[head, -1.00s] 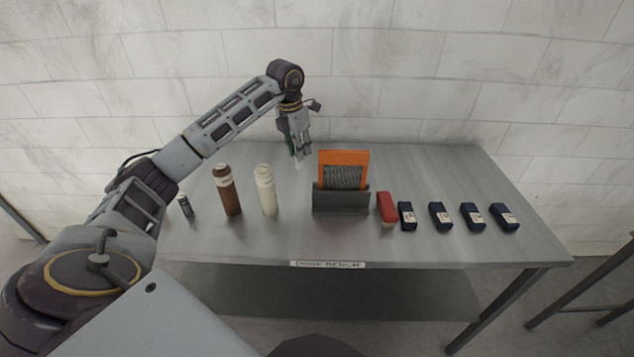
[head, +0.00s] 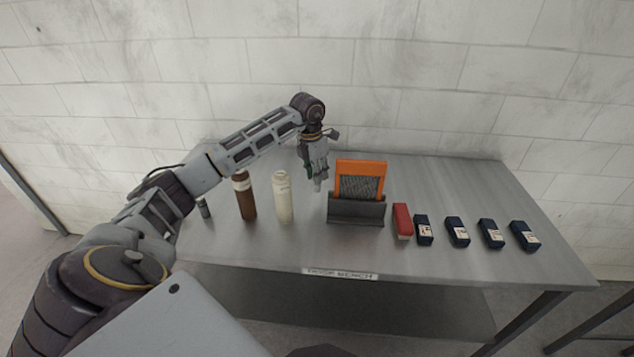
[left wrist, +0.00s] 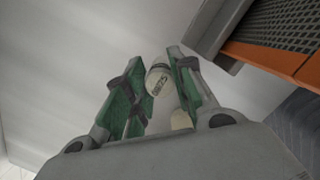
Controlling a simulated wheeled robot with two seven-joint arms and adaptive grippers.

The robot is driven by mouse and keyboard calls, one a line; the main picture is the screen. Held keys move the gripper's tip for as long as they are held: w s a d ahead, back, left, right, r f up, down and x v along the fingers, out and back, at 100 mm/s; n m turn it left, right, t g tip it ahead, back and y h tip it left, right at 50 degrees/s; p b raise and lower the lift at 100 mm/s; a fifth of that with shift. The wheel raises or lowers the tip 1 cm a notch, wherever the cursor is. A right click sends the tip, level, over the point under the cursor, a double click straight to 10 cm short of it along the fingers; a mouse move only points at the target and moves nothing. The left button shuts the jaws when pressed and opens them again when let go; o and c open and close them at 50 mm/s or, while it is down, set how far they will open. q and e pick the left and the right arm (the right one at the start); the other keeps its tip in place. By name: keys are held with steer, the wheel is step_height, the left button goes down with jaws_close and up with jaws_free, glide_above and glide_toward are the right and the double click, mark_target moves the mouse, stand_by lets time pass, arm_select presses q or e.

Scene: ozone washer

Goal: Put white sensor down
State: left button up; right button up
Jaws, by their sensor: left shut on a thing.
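The white sensor (left wrist: 158,80) is a small pale cylinder with dark lettering, between the green-padded fingers of my left gripper (left wrist: 155,88) in the left wrist view. The gripper is shut on it. In the head view, my left gripper (head: 317,178) points down over the back of the steel bench (head: 440,180), left of the orange panel in its dark holder. The sensor is small there and mostly covered by the fingers; I cannot tell whether it touches the bench. My right gripper is not in view.
A dark holder (head: 356,211) with an orange-framed panel (head: 361,168) stands right of the gripper. A cream bottle (head: 283,200), brown bottle (head: 245,198) and small dark vial (head: 203,209) stand left. A red block (head: 402,222) and several navy boxes (head: 457,232) line the right.

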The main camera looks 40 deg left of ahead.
arm_select(q)
steer(key=shift+f, duration=1.85)
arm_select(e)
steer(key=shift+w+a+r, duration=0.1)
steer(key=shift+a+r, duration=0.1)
arm_select(q)
steer(key=shift+f, duration=0.15)
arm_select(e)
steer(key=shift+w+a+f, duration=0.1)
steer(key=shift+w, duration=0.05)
arm_select(q)
steer(key=o, duration=1)
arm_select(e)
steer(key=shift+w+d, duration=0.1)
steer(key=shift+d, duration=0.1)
arm_select(q)
steer(key=shift+r, duration=0.2)
